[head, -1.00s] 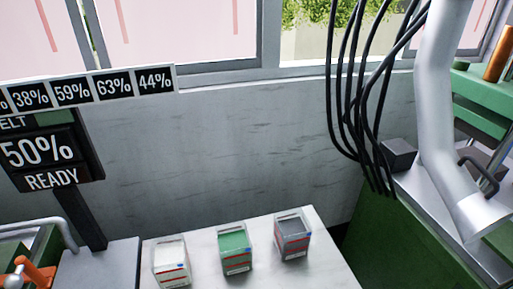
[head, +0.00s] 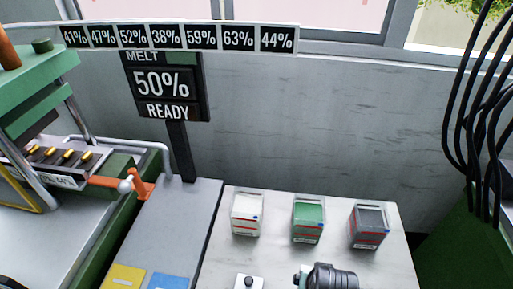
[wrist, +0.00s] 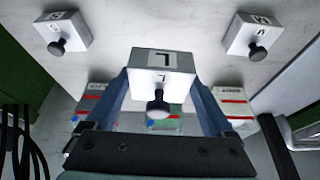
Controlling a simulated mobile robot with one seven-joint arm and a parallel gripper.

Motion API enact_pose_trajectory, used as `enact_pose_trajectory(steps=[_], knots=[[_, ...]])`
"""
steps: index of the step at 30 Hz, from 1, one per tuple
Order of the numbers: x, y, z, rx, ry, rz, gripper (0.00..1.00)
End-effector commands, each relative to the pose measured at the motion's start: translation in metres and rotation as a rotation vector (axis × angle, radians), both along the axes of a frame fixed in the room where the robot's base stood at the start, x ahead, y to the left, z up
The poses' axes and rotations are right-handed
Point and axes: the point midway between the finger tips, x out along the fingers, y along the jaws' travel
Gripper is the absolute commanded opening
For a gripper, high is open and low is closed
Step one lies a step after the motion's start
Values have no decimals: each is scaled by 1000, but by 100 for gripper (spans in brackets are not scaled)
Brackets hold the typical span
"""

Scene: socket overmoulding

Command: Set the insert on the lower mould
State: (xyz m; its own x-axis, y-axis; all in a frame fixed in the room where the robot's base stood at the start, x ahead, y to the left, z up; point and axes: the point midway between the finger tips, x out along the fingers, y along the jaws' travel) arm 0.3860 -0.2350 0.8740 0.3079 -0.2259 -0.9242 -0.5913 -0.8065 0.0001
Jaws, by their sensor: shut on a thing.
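My gripper (wrist: 160,80) is shut on a pale block marked L (wrist: 164,60), with a black knob, in the wrist view. The block is the insert in my grasp; its underside is hidden. In the head view a dark rounded part, probably of my arm, shows at the bottom edge. The press (head: 35,85) stands at the left, far from the held insert. A grey mould block with several brass-coloured pins (head: 62,157) sits in it; I cannot tell for certain that this is the lower mould.
Blocks marked S (wrist: 62,33) and M (wrist: 254,36) stand on the table. White (head: 247,214), green (head: 308,219) and grey (head: 369,226) containers stand in a row. An orange handle (head: 137,184) juts out beside the press. Black cables (head: 480,110) hang at the right.

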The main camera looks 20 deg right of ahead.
Motion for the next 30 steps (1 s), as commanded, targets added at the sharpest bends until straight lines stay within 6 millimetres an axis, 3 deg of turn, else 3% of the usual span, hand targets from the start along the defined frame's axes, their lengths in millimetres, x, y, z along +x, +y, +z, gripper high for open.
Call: enact_pose_trajectory(steps=[5, 15, 21, 25, 30], knots=[[12, 25, 2, -2, -5, 71, 0], [38, 156, 4, -2, -4, 417, 0], [35, 212, 6, -2, -5, 570, 0], [32, 230, 6, -2, -5, 618, 0], [31, 236, 7, -2, -5, 635, 0]])
